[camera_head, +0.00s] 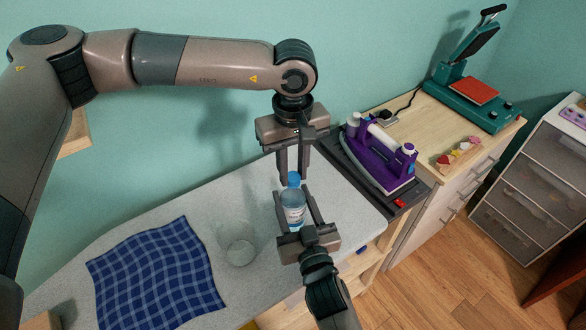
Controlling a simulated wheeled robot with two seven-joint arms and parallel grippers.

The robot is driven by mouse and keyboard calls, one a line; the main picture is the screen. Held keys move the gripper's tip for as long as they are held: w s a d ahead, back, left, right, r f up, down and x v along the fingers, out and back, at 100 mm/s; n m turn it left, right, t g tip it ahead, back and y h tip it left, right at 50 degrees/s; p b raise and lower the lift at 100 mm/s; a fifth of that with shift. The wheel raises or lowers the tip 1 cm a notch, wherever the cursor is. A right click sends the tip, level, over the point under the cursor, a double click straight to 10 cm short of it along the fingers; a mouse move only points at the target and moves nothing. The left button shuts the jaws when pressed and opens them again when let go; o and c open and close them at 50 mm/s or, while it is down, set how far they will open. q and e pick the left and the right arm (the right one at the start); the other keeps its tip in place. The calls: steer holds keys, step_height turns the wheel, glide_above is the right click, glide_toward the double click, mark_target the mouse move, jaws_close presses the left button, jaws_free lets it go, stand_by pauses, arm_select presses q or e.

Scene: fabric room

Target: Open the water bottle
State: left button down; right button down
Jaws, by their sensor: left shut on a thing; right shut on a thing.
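A clear water bottle (293,207) with a blue cap (294,179) stands upright over the right part of the grey ironing board; I cannot tell whether its base touches the surface. My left gripper (293,174) comes down from above and is shut on the blue cap. My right gripper (295,207) reaches in from the front and is shut on the bottle's body, with a finger on each side. The lower edge of the bottle is partly hidden by the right gripper.
A clear glass (240,252) stands on the ironing board (345,205), left of the bottle. A blue checked cloth (155,272) lies farther left. A purple iron (380,155) rests at the board's right end. A teal heat press (475,95) stands on the wooden cabinet (425,120).

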arm_select(q)
steer(key=n, duration=0.6)
steer(key=shift+n, duration=0.4)
steer(key=c, duration=1.5)
jaws_free()
steer(key=shift+r, duration=2.3)
steer(key=shift+c, duration=0.2)
steer(key=shift+r+m, duration=1.75)
steer(key=shift+m, duration=0.55)
steer(key=shift+f, duration=0.15)
